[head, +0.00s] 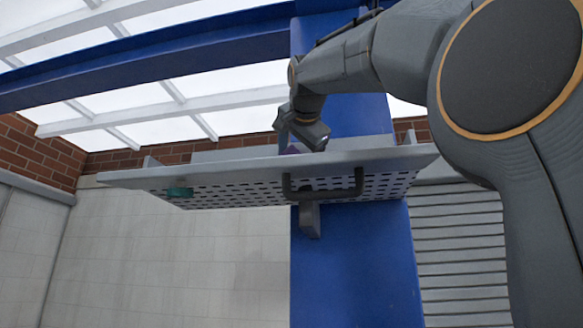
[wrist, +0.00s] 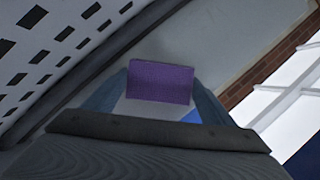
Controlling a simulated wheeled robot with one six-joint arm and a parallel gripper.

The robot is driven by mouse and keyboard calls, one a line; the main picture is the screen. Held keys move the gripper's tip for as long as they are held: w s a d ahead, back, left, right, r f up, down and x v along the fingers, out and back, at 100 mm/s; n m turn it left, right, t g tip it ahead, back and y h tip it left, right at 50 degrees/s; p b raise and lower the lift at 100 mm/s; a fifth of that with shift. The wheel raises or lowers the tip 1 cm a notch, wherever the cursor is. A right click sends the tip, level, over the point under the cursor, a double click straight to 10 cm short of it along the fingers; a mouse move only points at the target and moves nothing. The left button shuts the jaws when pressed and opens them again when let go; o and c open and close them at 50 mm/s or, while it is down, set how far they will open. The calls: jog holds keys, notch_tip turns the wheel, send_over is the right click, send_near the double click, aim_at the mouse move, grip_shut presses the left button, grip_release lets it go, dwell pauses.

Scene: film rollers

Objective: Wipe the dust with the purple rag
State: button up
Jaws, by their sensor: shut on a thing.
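The purple rag (wrist: 160,82) is held between the two fingers of my gripper (wrist: 160,88) in the wrist view. In the head view, my gripper (head: 298,141) is above the near edge of a raised grey perforated shelf (head: 240,170), and a small purple bit of the rag (head: 290,149) shows just under it. I cannot tell whether the rag touches the shelf. No dust can be made out in either view, and the shelf's top is hidden from the low head camera.
A blue beam (head: 150,55) crosses overhead. A brick and white-panelled wall (head: 170,250) lies behind.

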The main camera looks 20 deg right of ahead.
jog(key=shift+w+a+p, duration=0.2)
jog(key=shift+w+a, duration=1)
jog(key=shift+a, duration=0.4)
jog(key=shift+w+a+p, duration=0.25)
jog(key=shift+w+a, duration=0.9)
jog(key=shift+a, duration=0.5)
jog(key=shift+w+a+p, duration=0.2)
jog(key=shift+w+a, duration=1)
jog(key=shift+a, duration=0.4)
jog(key=shift+s, duration=0.1)
jog(key=shift+s+a+b, duration=0.6)
jog(key=shift+s+a, duration=0.25)
jog(key=shift+s, duration=0.35)
jog(key=shift+s+a+b, duration=0.55)
jog(key=shift+s+a, duration=0.3)
jog(key=shift+s, duration=0.3)
jog(key=shift+s+a+b, duration=0.25)
jog(key=shift+s+a, duration=0.2)
jog(key=shift+s, duration=0.2)
jog(key=shift+s+a+b, duration=0.25)
jog(key=shift+s+a, duration=0.2)
jog(key=shift+s, duration=0.15)
jog(key=shift+w+d, duration=0.1)
